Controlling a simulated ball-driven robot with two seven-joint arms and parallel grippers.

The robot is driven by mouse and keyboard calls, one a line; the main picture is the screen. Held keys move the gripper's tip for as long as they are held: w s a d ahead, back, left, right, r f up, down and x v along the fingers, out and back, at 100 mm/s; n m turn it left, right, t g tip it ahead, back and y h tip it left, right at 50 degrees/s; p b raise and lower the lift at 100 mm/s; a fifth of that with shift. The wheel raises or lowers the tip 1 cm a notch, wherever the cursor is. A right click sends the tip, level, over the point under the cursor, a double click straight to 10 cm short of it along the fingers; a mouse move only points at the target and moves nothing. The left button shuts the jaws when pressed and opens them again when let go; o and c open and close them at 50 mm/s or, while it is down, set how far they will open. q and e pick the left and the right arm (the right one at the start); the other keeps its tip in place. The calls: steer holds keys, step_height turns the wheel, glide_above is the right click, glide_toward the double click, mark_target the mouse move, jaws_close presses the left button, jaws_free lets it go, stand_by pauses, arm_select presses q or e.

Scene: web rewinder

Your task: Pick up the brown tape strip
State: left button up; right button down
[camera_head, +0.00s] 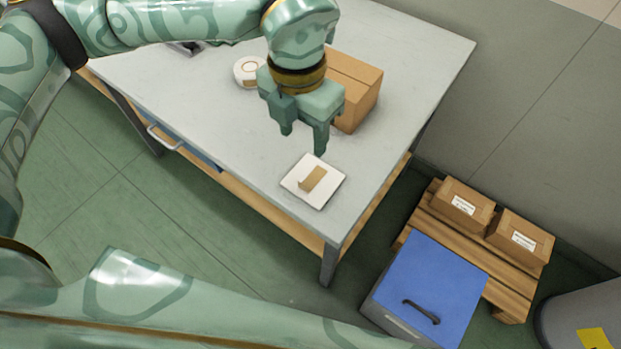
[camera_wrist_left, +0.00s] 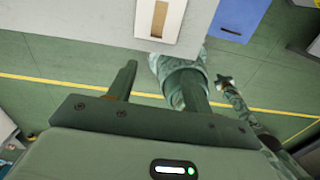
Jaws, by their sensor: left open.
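The brown tape strip (camera_head: 313,178) lies on a small white square plate (camera_head: 297,184) near the front corner of the grey table. In the left wrist view the strip (camera_wrist_left: 158,19) lies on the plate (camera_wrist_left: 144,22) at the top edge, beyond the fingers and roughly between their lines. My left gripper (camera_head: 304,140) is open and empty, pointing down above the table, just behind the plate and apart from the strip. In the left wrist view its two fingers (camera_wrist_left: 158,85) stand apart. What seems to be my right gripper (camera_wrist_left: 224,81) shows small there; its jaws are unclear.
A cardboard box (camera_head: 357,88) stands on the table (camera_head: 240,128) right behind my left gripper, with a white roll (camera_head: 246,72) to its left. A blue-lidded bin (camera_head: 428,280) and a pallet (camera_head: 510,275) with two boxes stand on the floor at the right.

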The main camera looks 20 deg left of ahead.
arm_select(q)
steer(key=b, duration=0.3)
glide_above(303, 191)
step_height(303, 191, down, 11)
steer(key=shift+r, duration=0.1)
step_height(303, 191, down, 5)
steer(key=shift+f+b, duration=0.2)
steer(key=shift+b, duration=0.7)
steer(key=shift+r, duration=0.15)
steer(key=shift+c, duration=0.6)
steer(key=c, duration=0.9)
arm_select(e)
steer(key=f, duration=0.1)
steer(key=s+f, duration=0.1)
steer(key=f, duration=0.2)
steer(key=shift+s+f, duration=0.25)
steer(key=shift+s, duration=0.1)
